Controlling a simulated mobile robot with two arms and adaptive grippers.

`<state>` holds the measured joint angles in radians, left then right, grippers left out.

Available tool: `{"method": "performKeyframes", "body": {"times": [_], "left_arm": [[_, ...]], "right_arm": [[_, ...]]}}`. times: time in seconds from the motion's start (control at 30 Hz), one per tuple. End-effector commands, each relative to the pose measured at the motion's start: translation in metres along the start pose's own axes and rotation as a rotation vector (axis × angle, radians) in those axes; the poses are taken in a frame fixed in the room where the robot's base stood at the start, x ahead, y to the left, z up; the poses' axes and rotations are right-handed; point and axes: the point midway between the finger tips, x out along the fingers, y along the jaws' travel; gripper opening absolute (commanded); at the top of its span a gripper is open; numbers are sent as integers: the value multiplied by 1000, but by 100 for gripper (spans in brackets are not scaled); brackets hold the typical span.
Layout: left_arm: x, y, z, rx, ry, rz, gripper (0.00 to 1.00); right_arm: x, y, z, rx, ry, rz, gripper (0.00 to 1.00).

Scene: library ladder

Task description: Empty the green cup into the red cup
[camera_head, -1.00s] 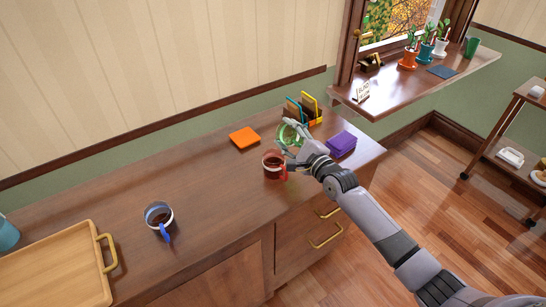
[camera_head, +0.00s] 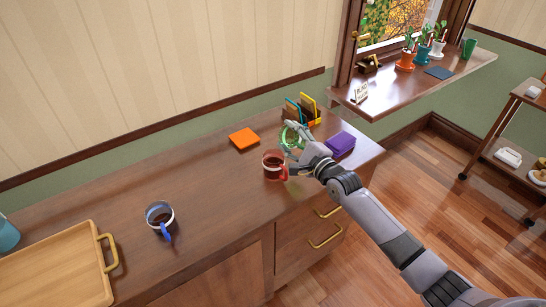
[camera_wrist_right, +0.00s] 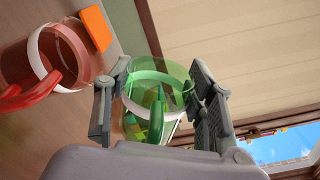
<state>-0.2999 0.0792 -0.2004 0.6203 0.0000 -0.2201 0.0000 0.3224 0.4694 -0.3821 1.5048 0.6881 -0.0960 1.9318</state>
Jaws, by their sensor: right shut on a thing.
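The red cup (camera_head: 273,167), clear with a handle on its right, stands upright on the wooden counter; it also shows in the right wrist view (camera_wrist_right: 78,50) at upper left. The green cup (camera_head: 292,134) is just behind and right of it, held by my right gripper (camera_head: 302,146). In the right wrist view the green cup (camera_wrist_right: 172,72) sits between both fingers, its green handle facing the camera. My left gripper is not in view.
A blue-handled cup (camera_head: 159,218) with dark contents and a wooden tray (camera_head: 58,271) are at left. An orange square (camera_head: 243,138), a letter holder (camera_head: 304,110) and a purple stack (camera_head: 340,144) surround the cups. The counter's middle is clear.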

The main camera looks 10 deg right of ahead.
Motion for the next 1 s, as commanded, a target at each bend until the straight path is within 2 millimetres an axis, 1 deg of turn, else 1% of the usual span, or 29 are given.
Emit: {"method": "performKeyframes", "body": {"times": [1.0], "left_arm": [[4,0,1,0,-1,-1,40]], "right_arm": [[-4,-6,-6,-62,-2,-1,17]]}}
